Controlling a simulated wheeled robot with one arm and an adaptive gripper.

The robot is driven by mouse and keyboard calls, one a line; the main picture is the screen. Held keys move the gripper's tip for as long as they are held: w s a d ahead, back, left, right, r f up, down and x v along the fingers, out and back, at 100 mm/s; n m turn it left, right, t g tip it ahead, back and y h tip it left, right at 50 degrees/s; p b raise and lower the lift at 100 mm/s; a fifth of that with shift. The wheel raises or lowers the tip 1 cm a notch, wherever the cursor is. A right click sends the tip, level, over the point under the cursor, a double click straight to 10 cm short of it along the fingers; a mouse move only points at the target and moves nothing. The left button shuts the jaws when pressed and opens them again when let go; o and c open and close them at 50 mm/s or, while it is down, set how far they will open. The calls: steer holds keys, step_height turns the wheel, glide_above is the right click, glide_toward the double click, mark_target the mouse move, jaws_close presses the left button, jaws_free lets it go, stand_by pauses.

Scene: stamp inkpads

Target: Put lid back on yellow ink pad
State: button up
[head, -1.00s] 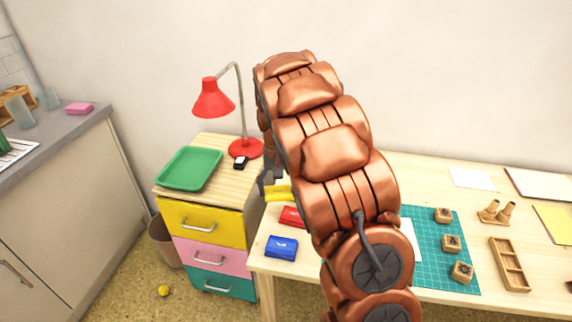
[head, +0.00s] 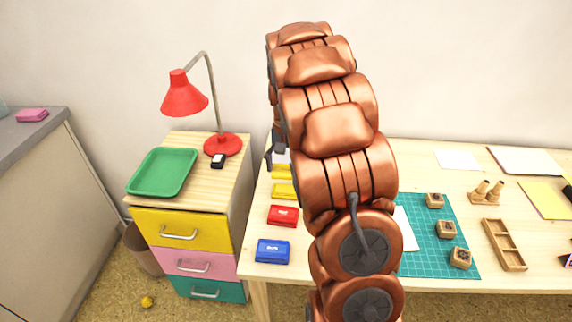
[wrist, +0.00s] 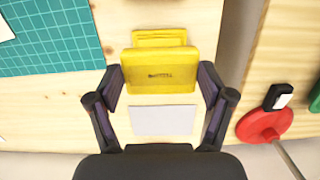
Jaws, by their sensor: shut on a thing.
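My gripper (wrist: 160,76) is shut on the yellow ink pad lid (wrist: 160,66), with a dark finger on each side of it. The yellow ink pad (wrist: 160,37) shows just beyond the lid in the wrist view, partly covered by it. In the head view, the pad (head: 285,191) lies on the table behind the red pad, and the lid (head: 281,172) is farther back, beside my gripper (head: 278,154). My arm hides part of both. I cannot tell how high the lid is above the table.
A red ink pad (head: 283,215) and blue ink pad (head: 272,251) sit nearer the front edge. A white sheet (wrist: 163,120) lies below the gripper. The teal mat (head: 430,255) holds several stamps. The drawer unit (head: 178,231) with red lamp (head: 222,145) stands left.

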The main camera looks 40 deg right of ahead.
mark_target(286, 189)
steer(key=shift+f+b, duration=0.7)
steer(key=shift+f, duration=2.05)
steer(key=shift+f, duration=0.6)
stand_by(0.7)
steer(key=o, duration=0.7)
steer(key=shift+r, duration=0.1)
steer(key=shift+r+p, duration=0.85)
steer(key=shift+r, duration=2.6)
steer(key=shift+c, duration=0.3)
